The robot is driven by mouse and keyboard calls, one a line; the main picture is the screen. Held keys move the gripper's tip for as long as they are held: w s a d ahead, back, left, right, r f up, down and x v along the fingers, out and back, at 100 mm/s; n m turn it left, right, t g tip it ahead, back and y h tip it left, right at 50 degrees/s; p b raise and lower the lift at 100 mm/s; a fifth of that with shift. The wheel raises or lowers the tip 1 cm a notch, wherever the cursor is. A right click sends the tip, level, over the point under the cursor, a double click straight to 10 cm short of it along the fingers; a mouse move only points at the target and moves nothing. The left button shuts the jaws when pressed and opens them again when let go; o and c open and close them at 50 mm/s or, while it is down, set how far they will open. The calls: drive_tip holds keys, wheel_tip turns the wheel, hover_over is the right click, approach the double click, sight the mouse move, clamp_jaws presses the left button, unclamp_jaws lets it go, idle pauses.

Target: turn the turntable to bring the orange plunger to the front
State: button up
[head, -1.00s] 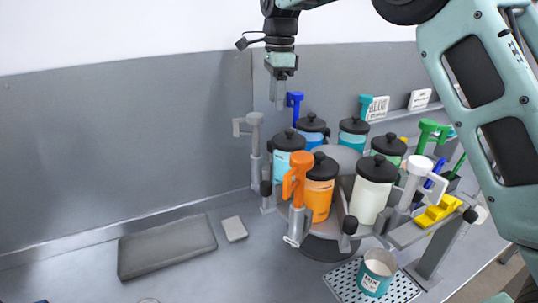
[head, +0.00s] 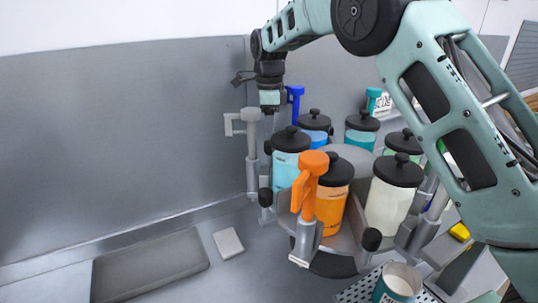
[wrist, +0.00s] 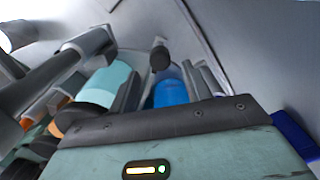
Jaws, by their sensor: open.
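The orange plunger (head: 309,183) stands upright at the front-left edge of the turntable (head: 345,238), beside the orange canister (head: 333,205). A light-blue canister (head: 290,165), a white canister (head: 388,208), a blue canister (head: 315,130) and a teal canister (head: 361,136) also ride on the turntable. My gripper (head: 269,126) points down at the far left of the turntable, between the grey plunger (head: 250,140) and the blue plunger (head: 295,98). It is open and holds nothing; its fingertips are partly hidden. The wrist view shows the light-blue canister (wrist: 108,84) and the blue canister (wrist: 171,93) close by.
A cup (head: 398,285) stands on a perforated tray (head: 358,290) in front of the turntable. A grey mat (head: 150,265) and a small light pad (head: 228,243) lie on the counter at left. The wall rises behind. My arm hides the right side.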

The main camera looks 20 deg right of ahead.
sight(269, 157)
wheel_tip(269, 157, down, 10)
drive_tip(key=p, duration=0.2)
drive_tip(key=shift+p, duration=0.3)
clamp_jaws()
